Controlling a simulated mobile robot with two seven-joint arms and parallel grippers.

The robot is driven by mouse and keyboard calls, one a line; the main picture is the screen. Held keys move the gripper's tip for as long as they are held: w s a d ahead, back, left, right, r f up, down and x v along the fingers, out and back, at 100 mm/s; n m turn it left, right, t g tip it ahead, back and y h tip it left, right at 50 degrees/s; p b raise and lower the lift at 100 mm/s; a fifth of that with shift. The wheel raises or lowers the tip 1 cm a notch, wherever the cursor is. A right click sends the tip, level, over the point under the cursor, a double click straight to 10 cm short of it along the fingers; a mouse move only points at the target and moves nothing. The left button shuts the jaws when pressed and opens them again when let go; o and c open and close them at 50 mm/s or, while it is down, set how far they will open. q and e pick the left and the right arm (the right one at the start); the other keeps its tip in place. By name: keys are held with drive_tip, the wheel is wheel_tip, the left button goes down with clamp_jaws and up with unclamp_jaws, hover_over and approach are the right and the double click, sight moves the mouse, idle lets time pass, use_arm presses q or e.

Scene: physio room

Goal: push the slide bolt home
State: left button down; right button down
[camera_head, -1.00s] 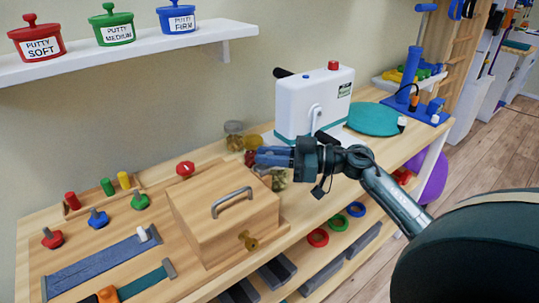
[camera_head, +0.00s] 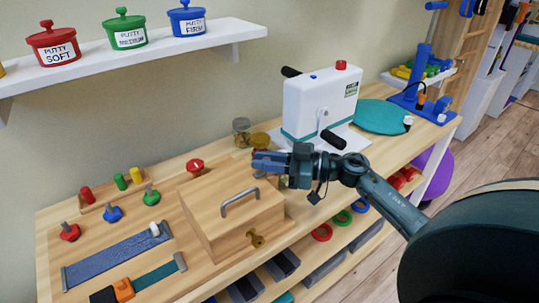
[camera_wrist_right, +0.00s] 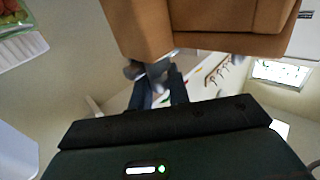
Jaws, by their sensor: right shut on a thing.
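My right gripper (camera_head: 262,161) is low over the bench, at the back right corner of the wooden box (camera_head: 207,232) with the grey handle. In the right wrist view its dark fingers (camera_wrist_right: 157,82) are shut on a small grey metal piece (camera_wrist_right: 140,70) beside a brown wooden block (camera_wrist_right: 200,25). This piece may be the slide bolt's knob, but I cannot tell for sure. In the head view the fingers hide it, so how far the bolt is in does not show. My left gripper is not in view.
A white crank machine (camera_head: 318,103) stands just behind my right gripper, with jars (camera_head: 241,130) to its left. A brass knob (camera_head: 255,239) sticks out of the box front. A blue strip (camera_head: 118,259) and coloured knobs lie left. Putty pots stand on the shelf (camera_head: 120,62) above.

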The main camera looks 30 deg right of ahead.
drive_tip(key=c, duration=1.5)
unclamp_jaws()
drive_tip(key=shift+s+a+f, duration=0.1)
drive_tip(key=shift+a, duration=0.2)
drive_tip(key=shift+c, duration=0.2)
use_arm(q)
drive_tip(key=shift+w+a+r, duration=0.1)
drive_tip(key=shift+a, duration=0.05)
use_arm(e)
drive_tip(key=shift+o, duration=0.7)
drive_tip(key=shift+d, duration=0.15)
use_arm(q)
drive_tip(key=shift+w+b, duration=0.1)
drive_tip(key=shift+b, duration=0.35)
use_arm(e)
drive_tip(key=v, duration=1.3)
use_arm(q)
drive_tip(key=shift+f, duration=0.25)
